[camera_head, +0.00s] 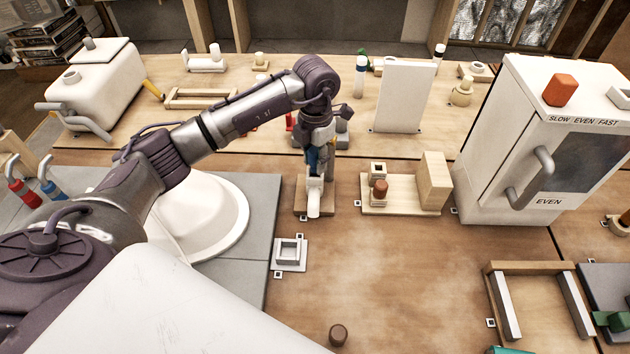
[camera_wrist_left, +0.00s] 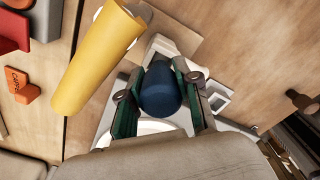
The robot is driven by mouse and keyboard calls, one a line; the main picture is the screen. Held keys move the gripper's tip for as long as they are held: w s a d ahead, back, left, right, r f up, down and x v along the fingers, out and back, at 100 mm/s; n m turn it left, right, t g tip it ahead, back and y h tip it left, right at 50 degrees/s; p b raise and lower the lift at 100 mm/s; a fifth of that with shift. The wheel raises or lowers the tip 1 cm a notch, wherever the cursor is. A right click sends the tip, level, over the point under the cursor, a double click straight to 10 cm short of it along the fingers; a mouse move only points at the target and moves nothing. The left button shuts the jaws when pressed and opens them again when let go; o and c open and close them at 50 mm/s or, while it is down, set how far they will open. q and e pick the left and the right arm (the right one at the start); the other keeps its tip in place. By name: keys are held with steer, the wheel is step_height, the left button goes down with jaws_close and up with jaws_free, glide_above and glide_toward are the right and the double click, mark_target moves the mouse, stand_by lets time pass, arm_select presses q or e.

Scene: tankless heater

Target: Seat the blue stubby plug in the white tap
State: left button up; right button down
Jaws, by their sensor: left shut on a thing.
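The white tap (camera_head: 314,194) stands on a small wooden base (camera_head: 300,206) near the middle of the head view. My left gripper (camera_head: 318,152) is directly above and behind it, pointing down. In the left wrist view the gripper (camera_wrist_left: 160,98) is shut on the blue stubby plug (camera_wrist_left: 160,92), whose rounded end shows between the green-padded fingers. White parts (camera_wrist_left: 166,46) show just beyond the plug, probably the tap. I cannot tell whether the plug touches the tap, as the gripper hides the contact. My right gripper is out of view.
A yellow cylinder (camera_wrist_left: 95,62) is close beside the gripper in the wrist view. A wooden stand with a brown peg (camera_head: 380,188) is right of the tap, and a white square socket (camera_head: 289,254) is in front. A white oven-like box (camera_head: 520,140) is farther right. The front-centre table is mostly clear.

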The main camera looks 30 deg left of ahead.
arm_select(q)
steer(key=shift+f, duration=0.15)
stand_by(0.5)
steer(key=shift+f+b, duration=0.8)
steer(key=shift+f, duration=0.1)
stand_by(0.7)
steer(key=o, duration=1.1)
step_height(320, 180, up, 12)
stand_by(0.5)
